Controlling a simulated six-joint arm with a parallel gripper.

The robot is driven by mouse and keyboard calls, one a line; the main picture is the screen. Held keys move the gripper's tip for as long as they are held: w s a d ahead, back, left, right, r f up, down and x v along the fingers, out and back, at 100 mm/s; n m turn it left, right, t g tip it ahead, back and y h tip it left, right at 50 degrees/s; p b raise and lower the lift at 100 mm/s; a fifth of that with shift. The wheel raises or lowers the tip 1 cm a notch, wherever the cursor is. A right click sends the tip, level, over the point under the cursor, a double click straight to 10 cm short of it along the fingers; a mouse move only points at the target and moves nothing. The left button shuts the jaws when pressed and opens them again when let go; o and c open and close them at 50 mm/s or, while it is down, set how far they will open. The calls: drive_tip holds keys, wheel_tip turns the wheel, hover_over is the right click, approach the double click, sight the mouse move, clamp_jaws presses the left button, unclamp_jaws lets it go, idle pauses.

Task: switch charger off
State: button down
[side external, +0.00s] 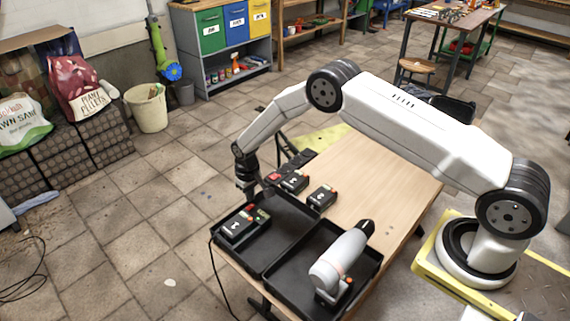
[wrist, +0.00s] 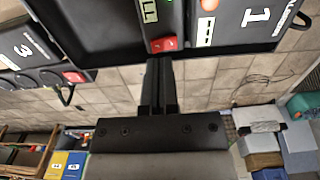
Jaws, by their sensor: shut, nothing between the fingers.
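No charger label is legible. A black unit (side external: 237,226) with a white numeral lies in the left black tray; in the wrist view it is marked 1 (wrist: 258,18) and has an orange button. Beside it is a narrow black piece (wrist: 150,12) with a green label ending in "LL" and a red rocker-like end (wrist: 163,44). My gripper (wrist: 160,62) is shut and empty, its tips close to that red end. I cannot tell whether they touch. In the side view my gripper (side external: 246,188) hangs over the tray's far left edge.
A white-grey tool (side external: 338,262) lies in the right tray. The bare wood to the right is free.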

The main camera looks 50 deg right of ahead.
drive_tip(key=shift+f, duration=1.4)
idle(1.3)
drive_tip(key=shift+r, duration=0.1)
drive_tip(key=shift+r, duration=3.4)
drive_tip(key=s+d+r+t, duration=0.1)
drive_tip(key=s+d+r, duration=0.1)
drive_tip(key=s+r, duration=1.3)
drive_tip(key=s, duration=0.5)
drive_tip(key=s+d+r+t, duration=0.1)
drive_tip(key=s+r, duration=0.2)
drive_tip(key=s, duration=0.4)
drive_tip(key=shift+r+t, duration=0.25)
drive_tip(key=shift+t, duration=0.05)
